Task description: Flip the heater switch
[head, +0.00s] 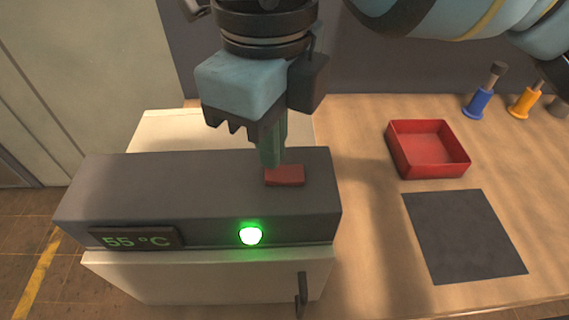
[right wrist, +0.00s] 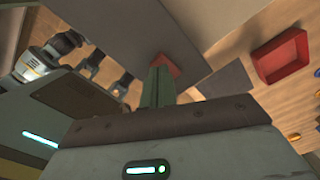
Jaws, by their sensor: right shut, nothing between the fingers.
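The heater is a pale box with a dark grey top panel (head: 150,190). A red switch (head: 285,176) sits on that panel near its right end. A green lamp (head: 250,236) glows on the front face, and a display (head: 137,240) reads 55 °C. My right gripper (head: 271,162) points down with its green fingers shut and empty. Its tips are at the back left edge of the switch; I cannot tell whether they touch. In the right wrist view the fingers (right wrist: 158,87) reach toward the red switch (right wrist: 167,68) and hide part of it.
A red tray (head: 455,163) stands on the wooden table right of the heater, with a dark mat (head: 465,237) in front of it. A blue holder (head: 480,103) and an orange holder (head: 524,102) stand behind. A dark handle (head: 302,296) juts from the heater's front.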

